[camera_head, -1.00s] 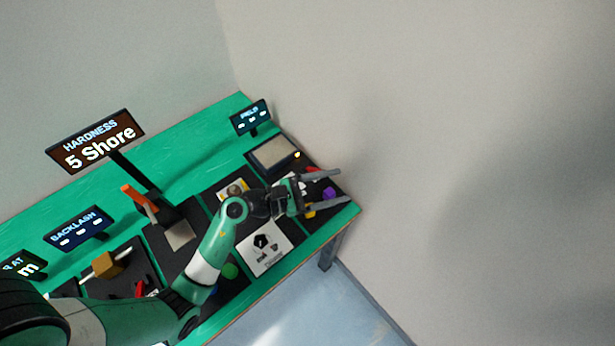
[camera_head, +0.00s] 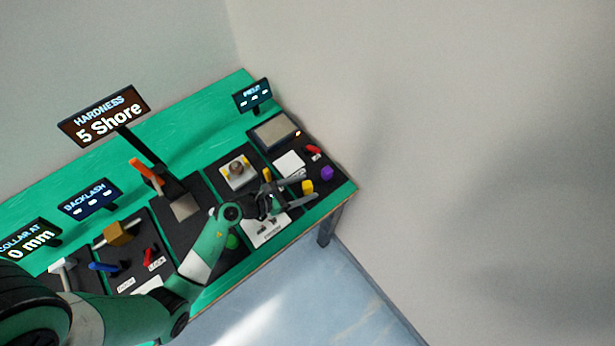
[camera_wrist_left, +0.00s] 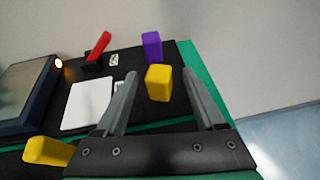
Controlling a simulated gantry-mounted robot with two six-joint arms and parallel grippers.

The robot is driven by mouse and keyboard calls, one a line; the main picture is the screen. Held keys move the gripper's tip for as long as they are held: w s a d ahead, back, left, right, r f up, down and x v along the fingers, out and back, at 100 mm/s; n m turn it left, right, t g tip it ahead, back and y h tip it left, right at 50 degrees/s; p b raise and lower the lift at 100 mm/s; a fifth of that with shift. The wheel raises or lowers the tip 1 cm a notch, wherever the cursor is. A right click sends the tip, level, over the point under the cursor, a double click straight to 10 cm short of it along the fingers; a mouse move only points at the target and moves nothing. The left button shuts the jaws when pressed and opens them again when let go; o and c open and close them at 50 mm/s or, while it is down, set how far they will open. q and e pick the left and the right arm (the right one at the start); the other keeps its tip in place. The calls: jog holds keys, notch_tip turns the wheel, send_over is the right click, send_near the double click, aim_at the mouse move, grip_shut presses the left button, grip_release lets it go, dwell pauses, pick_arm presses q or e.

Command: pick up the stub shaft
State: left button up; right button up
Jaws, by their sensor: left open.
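I cannot tell for certain which piece is the stub shaft. A short yellow block (camera_head: 306,186) stands on the black mat at the right end of the bench. In the left wrist view this yellow block (camera_wrist_left: 158,83) is straight ahead, in line with the gap between my fingertips, not gripped. A purple piece (camera_head: 327,173) stands just beyond it and also shows in the left wrist view (camera_wrist_left: 152,46). My left gripper (camera_head: 310,188) is open and empty, its fingers pointing right; it also shows in the left wrist view (camera_wrist_left: 160,74). My right gripper is not in view.
A red lever (camera_wrist_left: 99,46), a white plate (camera_wrist_left: 88,103) and a dark-framed tray (camera_wrist_left: 45,98) are left of the blocks. Another yellow piece (camera_wrist_left: 48,151) lies nearer. The green bench edge (camera_wrist_left: 203,70) is close on the right, with free floor beyond.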

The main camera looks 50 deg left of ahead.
aim_at(316, 186)
pick_arm(q)
jog(key=b+x, duration=0.2)
jog(key=x, duration=0.3)
jog(key=shift+w, duration=0.15)
grip_shut()
